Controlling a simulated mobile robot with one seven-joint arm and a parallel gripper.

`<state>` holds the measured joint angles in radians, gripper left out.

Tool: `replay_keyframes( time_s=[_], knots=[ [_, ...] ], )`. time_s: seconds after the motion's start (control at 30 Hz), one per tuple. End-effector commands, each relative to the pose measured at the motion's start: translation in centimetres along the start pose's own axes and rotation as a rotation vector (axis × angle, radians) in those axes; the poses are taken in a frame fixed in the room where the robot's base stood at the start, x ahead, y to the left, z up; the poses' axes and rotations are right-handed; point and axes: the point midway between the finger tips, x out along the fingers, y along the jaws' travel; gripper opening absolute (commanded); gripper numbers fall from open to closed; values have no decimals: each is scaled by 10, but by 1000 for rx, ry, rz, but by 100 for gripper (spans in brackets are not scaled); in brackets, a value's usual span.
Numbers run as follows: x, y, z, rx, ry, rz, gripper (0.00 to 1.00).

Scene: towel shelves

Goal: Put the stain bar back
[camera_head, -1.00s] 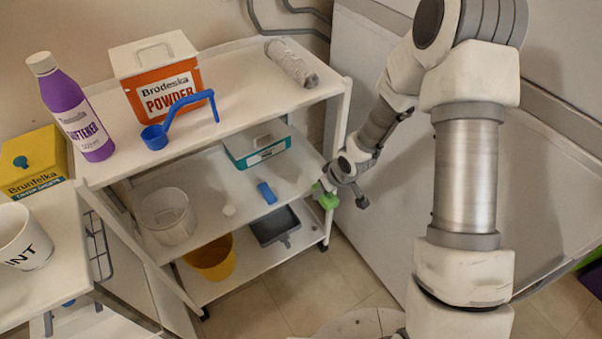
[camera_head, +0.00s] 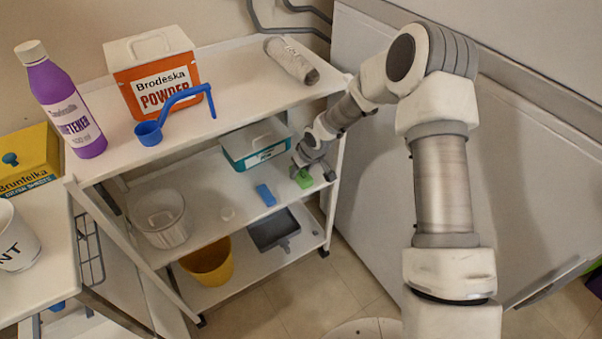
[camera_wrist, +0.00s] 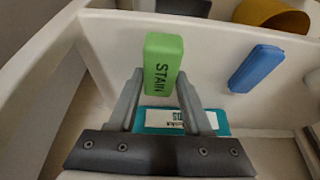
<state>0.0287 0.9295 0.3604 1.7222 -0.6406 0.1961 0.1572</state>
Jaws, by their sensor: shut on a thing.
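The green stain bar (camera_wrist: 162,62), marked "STAIN", is between the fingers of my gripper (camera_wrist: 163,85) in the wrist view, and the jaws are shut on it. In the head view the bar (camera_head: 303,178) is over the right end of the trolley's middle shelf (camera_head: 225,190), with my gripper (camera_head: 305,172) at it. A blue bar (camera_head: 265,195) lies on the same shelf to its left. The wrist view also shows the blue bar (camera_wrist: 257,68), to the right of the green one. I cannot tell whether the stain bar touches the shelf.
A teal-and-white box (camera_head: 256,145) stands behind the bars on the middle shelf. A clear bucket (camera_head: 160,217) is at that shelf's left. The bottom shelf holds a yellow bucket (camera_head: 210,263) and a grey tray (camera_head: 273,232). The top shelf (camera_head: 235,100) is close above.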

Motion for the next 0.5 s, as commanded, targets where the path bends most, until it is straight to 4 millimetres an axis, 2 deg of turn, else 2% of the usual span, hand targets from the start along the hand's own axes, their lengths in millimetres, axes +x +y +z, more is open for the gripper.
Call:
replay_keyframes(
  time_s=[0.33, 0.37, 0.5],
  knots=[
    [4, 0, 1, -1, 3, 0, 0],
    [4, 0, 1, -1, 2, 0, 51],
    [3, 0, 1, -1, 2, 0, 76]
  ],
)
